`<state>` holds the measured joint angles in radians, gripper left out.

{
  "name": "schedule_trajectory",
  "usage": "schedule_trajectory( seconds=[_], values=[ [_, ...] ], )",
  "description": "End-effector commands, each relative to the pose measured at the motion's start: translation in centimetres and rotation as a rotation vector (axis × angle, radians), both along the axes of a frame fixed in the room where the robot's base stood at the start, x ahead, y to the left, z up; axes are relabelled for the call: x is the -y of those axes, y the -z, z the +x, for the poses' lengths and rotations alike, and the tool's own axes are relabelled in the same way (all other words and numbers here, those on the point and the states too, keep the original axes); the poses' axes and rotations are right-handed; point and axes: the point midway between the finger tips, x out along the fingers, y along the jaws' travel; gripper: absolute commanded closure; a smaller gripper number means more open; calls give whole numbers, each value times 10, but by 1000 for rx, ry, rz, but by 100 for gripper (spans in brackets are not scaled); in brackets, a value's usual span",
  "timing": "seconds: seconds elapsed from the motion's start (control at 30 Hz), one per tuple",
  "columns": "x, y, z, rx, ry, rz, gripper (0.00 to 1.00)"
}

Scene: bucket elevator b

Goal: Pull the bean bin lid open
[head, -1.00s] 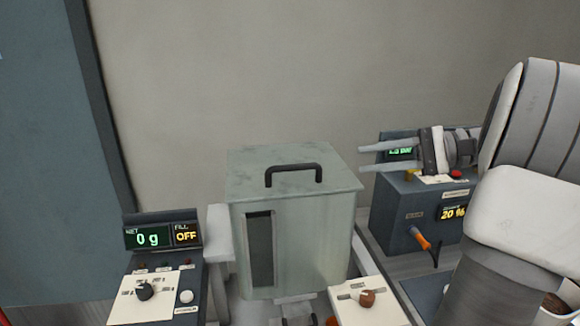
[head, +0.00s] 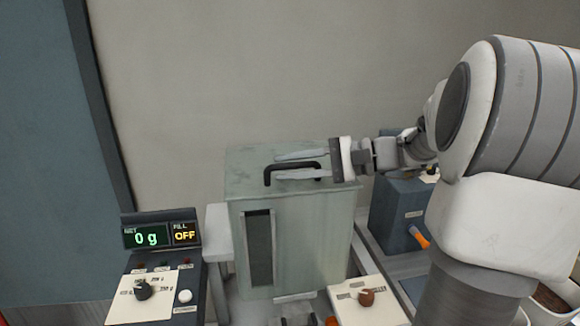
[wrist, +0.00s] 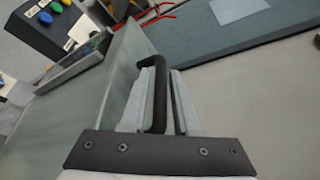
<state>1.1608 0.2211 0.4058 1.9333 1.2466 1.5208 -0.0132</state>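The bean bin (head: 310,240) is a pale grey-green metal box with a dark window in its front. Its flat lid (head: 245,170) lies level on top. A black bar handle (head: 268,177) stands on the lid and also shows in the wrist view (wrist: 158,100). My gripper (head: 278,166) reaches in from the right, level, with its fingers over the lid. In the wrist view my gripper (wrist: 162,72) has one finger on each side of the handle bar. The fingers look spread, with a gap beside the bar. Finger contact with the handle is unclear.
A scale panel (head: 160,235) reading 0 g and OFF stands at left. A white panel with a brown knob (head: 366,297) is at front right. A dark control box (head: 395,215) with an orange-handled lever (head: 419,237) stands right of the bin. The wall is behind.

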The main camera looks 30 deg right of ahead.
Motion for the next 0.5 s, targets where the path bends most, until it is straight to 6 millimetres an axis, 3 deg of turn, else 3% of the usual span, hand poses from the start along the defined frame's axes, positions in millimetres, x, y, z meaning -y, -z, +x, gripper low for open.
schedule_trajectory(
  seconds=[0.17,0.33,0.5],
  values=[
    [0,0,0,0,0,0,70],
    [0,0,0,0,0,0,99],
    [0,0,0,0,1,-1,100]
  ],
)
